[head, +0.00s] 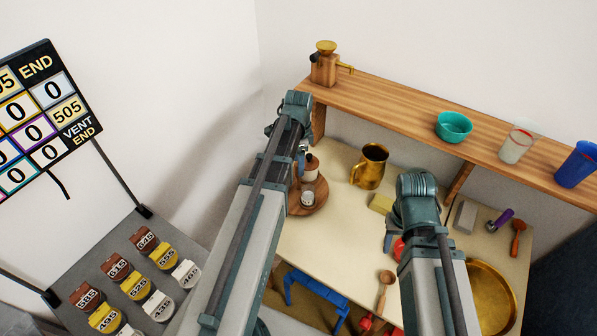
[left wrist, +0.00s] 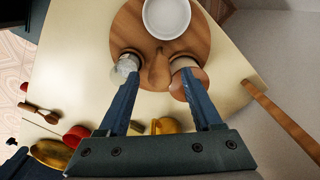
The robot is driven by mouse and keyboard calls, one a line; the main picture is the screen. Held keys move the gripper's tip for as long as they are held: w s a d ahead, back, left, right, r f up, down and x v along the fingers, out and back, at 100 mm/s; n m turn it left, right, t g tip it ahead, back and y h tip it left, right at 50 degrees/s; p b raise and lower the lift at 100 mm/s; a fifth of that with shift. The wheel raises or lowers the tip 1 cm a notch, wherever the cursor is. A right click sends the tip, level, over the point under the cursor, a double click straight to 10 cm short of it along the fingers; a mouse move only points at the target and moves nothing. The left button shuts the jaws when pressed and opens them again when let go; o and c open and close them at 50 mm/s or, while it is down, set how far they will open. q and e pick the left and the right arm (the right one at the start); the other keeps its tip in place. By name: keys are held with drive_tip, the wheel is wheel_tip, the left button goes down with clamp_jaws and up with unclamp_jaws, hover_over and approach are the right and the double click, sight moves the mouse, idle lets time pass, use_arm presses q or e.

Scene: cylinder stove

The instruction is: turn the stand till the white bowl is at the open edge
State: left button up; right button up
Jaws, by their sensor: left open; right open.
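The round wooden stand (head: 318,204) is partly hidden behind my left arm in the head view. It fills the upper middle of the left wrist view (left wrist: 133,22). The white bowl (left wrist: 167,17) sits on it at the top of that view; in the head view I cannot see it. A glass jar (left wrist: 124,66) and a brown-topped jar (left wrist: 196,83) stand on opposite sides of the stand's wooden knob (left wrist: 159,72). My left gripper (left wrist: 158,84) is open, its fingers apart near the two jars; contact is unclear. My right gripper (head: 391,242) is open over the table, away from the stand.
A brass mug (head: 370,166) and yellow sponge (head: 381,204) are right of the stand. A wooden shelf (head: 400,110) along the wall bears a grinder (head: 325,66), teal bowl (head: 453,127) and cups. A brass pan (head: 491,296) is at front right.

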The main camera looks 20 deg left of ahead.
use_arm(q)
drive_tip(key=shift+f, duration=0.6)
clamp_jaws()
idle(1.1)
